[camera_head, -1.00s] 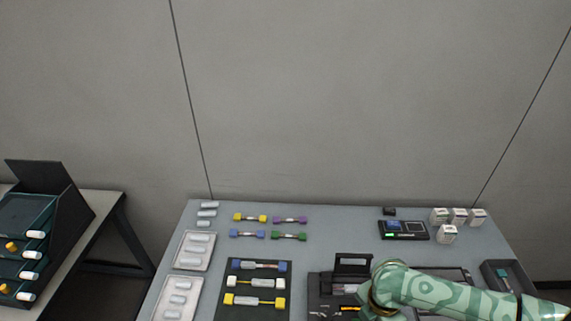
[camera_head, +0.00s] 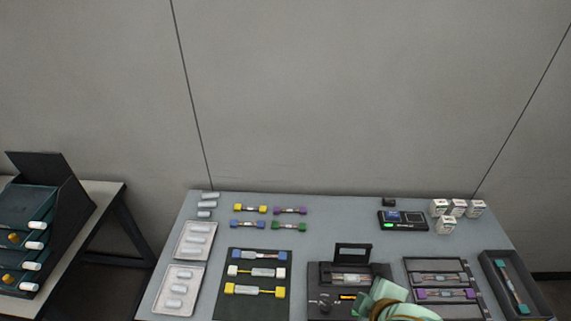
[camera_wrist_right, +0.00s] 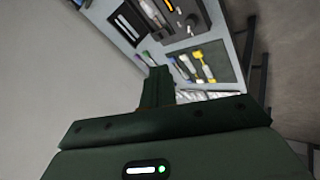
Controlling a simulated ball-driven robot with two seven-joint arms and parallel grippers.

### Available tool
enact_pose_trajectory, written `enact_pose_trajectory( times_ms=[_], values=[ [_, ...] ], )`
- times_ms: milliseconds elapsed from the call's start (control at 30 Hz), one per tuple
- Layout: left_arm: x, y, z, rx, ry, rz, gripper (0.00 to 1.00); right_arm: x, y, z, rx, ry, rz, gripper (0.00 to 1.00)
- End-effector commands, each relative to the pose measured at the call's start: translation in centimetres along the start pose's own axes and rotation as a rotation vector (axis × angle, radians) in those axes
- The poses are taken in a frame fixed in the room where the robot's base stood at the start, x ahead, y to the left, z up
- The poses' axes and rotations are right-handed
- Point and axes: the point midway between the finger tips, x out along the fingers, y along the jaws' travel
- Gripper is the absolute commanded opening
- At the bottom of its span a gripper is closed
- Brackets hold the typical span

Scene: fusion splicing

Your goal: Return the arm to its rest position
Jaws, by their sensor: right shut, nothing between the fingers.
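My right arm (camera_head: 385,300) shows at the bottom edge of the head view, in front of the black splicer (camera_head: 325,285) with its raised lid. My left arm and gripper are in neither view.
The grey table (camera_head: 335,220) carries a black mat (camera_head: 252,312) with colored-end pieces, white trays (camera_head: 193,257), a device with a green light (camera_head: 402,221), small white boxes (camera_head: 446,225) and a dark tray (camera_head: 487,262) at the right. A side table with a dark rack (camera_head: 70,215) stands left.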

Motion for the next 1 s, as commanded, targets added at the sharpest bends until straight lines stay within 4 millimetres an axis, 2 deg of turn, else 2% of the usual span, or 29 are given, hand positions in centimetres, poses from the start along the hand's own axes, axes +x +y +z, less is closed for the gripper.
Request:
enact_pose_trajectory(
  times_ms=[33, 100, 300, 367, 400, 567, 667, 767, 867, 900, 967, 1000],
  values=[
    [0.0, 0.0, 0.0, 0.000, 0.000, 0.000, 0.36, -1.0, 0.5, 2.1, 0.077, -0.052, 0.042, 0.00],
    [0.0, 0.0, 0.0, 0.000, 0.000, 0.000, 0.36, -2.4, 1.5, 4.9, 0.162, -0.124, 0.103, 0.00],
    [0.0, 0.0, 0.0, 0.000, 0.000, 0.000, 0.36, -6.5, 2.8, 12.1, 0.325, -0.319, 0.247, 0.00],
    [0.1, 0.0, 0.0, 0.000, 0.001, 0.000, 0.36, -7.3, 2.9, 13.9, 0.357, -0.367, 0.279, 0.00],
    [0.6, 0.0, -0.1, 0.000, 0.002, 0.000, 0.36, -5.1, 1.8, 13.8, 0.354, -0.356, 0.251, 0.00],
    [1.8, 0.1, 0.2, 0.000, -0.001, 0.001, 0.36, 0.9, -2.0, 14.7, 0.367, -0.342, 0.170, 0.00],
    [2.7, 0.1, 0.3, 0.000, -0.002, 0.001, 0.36, 4.8, -5.0, 15.6, 0.383, -0.335, 0.114, 0.00],
    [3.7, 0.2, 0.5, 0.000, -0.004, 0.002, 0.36, 9.0, -8.9, 16.8, 0.408, -0.331, 0.048, 0.00],
    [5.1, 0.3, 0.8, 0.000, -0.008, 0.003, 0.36, 13.7, -14.3, 18.8, 0.447, -0.332, -0.032, 0.00],
    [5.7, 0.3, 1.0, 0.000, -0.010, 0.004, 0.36, 15.7, -16.9, 19.9, 0.468, -0.336, -0.068, 0.00],
    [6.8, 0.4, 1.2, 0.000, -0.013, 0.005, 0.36, 18.4, -21.4, 21.8, 0.507, -0.346, -0.125, 0.00],
    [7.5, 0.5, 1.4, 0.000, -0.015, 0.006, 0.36, 19.9, -24.5, 23.2, 0.536, -0.355, -0.162, 0.00]
  ],
)
